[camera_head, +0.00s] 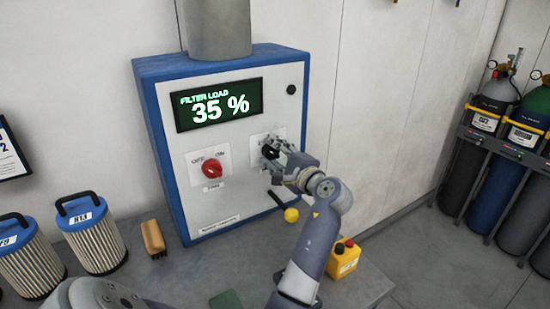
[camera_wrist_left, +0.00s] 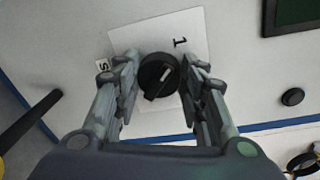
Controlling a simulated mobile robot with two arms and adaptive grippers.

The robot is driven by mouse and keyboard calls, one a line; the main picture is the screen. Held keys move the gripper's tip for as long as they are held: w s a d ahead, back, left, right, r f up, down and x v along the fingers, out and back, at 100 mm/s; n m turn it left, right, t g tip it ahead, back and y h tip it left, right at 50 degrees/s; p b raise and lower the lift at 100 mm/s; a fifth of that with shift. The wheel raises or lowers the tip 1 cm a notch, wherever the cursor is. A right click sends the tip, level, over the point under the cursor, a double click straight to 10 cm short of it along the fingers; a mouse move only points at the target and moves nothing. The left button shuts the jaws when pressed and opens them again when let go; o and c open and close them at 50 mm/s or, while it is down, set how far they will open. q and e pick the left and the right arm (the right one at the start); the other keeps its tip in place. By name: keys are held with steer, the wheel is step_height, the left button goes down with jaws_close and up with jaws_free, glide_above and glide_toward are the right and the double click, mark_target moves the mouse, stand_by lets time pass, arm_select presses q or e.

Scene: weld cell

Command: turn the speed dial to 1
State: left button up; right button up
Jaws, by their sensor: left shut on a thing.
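The speed dial (camera_head: 269,151) is a black round knob on a white label plate on the blue-edged panel (camera_head: 215,205). My left gripper (camera_head: 274,153) is shut on it and partly hides it in the head view. In the left wrist view the dial (camera_wrist_left: 158,77) sits between the two fingers of the gripper (camera_wrist_left: 158,82). Its white mark points up and right, roughly toward the printed 1 (camera_wrist_left: 180,42); exact alignment is hard to tell. A printed S (camera_wrist_left: 102,65) is at the left. My right gripper is not in view.
The display (camera_head: 218,104) reads FILTER LOAD 35 %. A red OFF/ON knob (camera_head: 211,168) is left of the dial. A lever with a yellow ball (camera_head: 291,215) is below. Filters (camera_head: 96,235), a brush (camera_head: 153,238) and a yellow button box (camera_head: 343,260) stand on the bench.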

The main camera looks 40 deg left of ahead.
arm_select(q)
steer(key=shift+r, duration=0.3)
steer(key=o, duration=0.9)
steer(key=shift+a, duration=0.1)
steer(key=shift+o, duration=0.9)
steer(key=shift+f, duration=0.1)
steer(key=shift+w+a+f, duration=0.1)
steer(key=shift+f, duration=0.05)
steer(key=v, duration=0.7)
steer(key=shift+d, duration=0.25)
